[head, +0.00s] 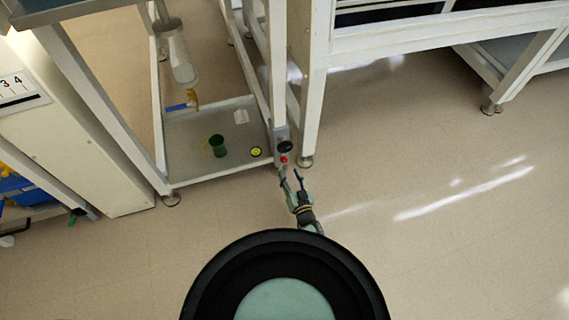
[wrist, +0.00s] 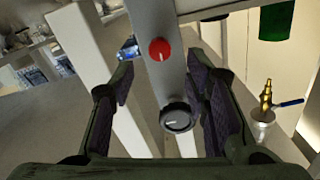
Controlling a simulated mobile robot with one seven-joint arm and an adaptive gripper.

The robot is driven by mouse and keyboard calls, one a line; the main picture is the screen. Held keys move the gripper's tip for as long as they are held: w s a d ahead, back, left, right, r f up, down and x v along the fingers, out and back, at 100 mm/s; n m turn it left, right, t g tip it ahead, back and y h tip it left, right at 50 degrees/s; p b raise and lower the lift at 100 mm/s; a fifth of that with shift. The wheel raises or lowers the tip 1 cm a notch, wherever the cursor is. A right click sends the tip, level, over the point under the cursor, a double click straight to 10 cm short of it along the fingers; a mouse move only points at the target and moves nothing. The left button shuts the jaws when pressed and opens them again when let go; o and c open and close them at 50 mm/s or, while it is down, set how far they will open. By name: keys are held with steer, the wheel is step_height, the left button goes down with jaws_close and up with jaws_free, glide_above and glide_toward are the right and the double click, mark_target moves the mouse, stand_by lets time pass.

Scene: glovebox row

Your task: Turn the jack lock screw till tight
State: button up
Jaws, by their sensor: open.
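Two round knobs sit on a grey post of the frame. One is a black knob (head: 284,147) with a grey face and a short white mark, also in the wrist view (wrist: 176,117). The other is a smaller red knob (head: 283,159), also in the wrist view (wrist: 159,50), with a pale mark. I cannot tell from the pictures which is the jack lock screw. My gripper (head: 291,174) is open and empty, just short of the post. In the wrist view the black knob shows between its fingers (wrist: 168,92), nearer the right one; no contact is clear.
The wheeled frame's lower shelf (head: 190,165) holds a green cup (head: 217,146) and a yellow-green round item (head: 256,152). A white frame leg (head: 311,110) stands right beside the post. The floor (head: 430,170) to the right is clear.

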mark_target(284, 161)
steer(key=b+x, duration=0.2)
steer(key=x, duration=0.4)
steer(key=shift+w, duration=0.3)
jaws_close()
